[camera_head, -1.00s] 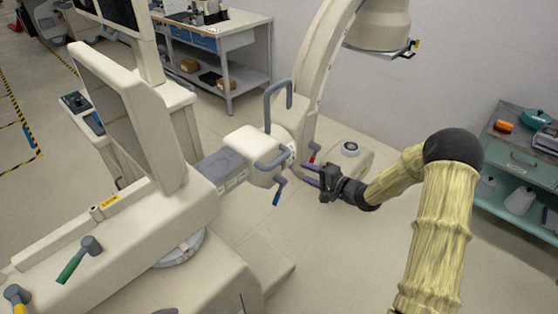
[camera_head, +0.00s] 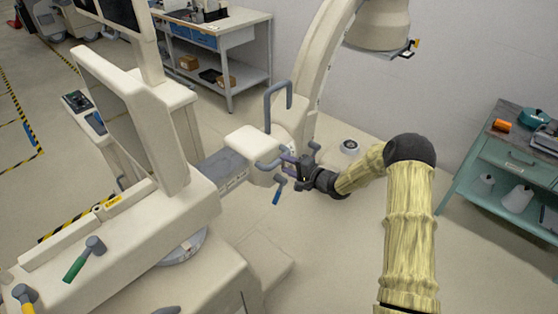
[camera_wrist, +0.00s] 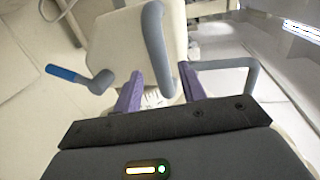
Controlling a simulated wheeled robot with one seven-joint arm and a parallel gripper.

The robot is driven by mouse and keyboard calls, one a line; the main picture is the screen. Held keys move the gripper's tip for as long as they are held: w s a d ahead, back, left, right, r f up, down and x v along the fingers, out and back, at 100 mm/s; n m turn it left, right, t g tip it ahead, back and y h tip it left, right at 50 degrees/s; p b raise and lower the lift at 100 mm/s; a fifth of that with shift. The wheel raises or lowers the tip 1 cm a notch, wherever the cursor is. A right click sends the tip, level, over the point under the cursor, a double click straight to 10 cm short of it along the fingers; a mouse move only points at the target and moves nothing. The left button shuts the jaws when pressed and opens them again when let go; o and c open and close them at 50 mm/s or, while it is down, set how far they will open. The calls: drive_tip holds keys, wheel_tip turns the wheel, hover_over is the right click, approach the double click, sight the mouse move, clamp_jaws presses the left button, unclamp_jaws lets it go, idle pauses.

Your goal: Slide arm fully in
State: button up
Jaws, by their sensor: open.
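The cream C-arm machine's sliding arm (camera_head: 222,168) is a grey beam that runs from the cream cabinet (camera_head: 190,215) to a cream block (camera_head: 252,143). A grey loop handle (camera_head: 270,164) sticks out of the block, and a taller grey loop handle (camera_head: 268,105) stands beside it. My gripper (camera_head: 288,160) is at the near side of the lower handle, open. In the wrist view, my purple fingers (camera_wrist: 160,78) stand apart with a grey handle bar (camera_wrist: 155,40) between them in the picture. Contact cannot be told. A second grey handle (camera_wrist: 245,68) lies right of the fingers.
A blue-tipped lever (camera_head: 277,193) hangs just below my gripper and shows left of the fingers in the wrist view (camera_wrist: 70,75). A green-handled lever (camera_head: 82,260) sits on the cabinet. A teal cart (camera_head: 490,160) stands right. The floor between is clear.

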sight(281, 162)
drive_tip(key=shift+p+x, duration=0.55)
drive_tip(key=shift+x, duration=1.65)
drive_tip(key=shift+c, duration=0.2)
clamp_jaws()
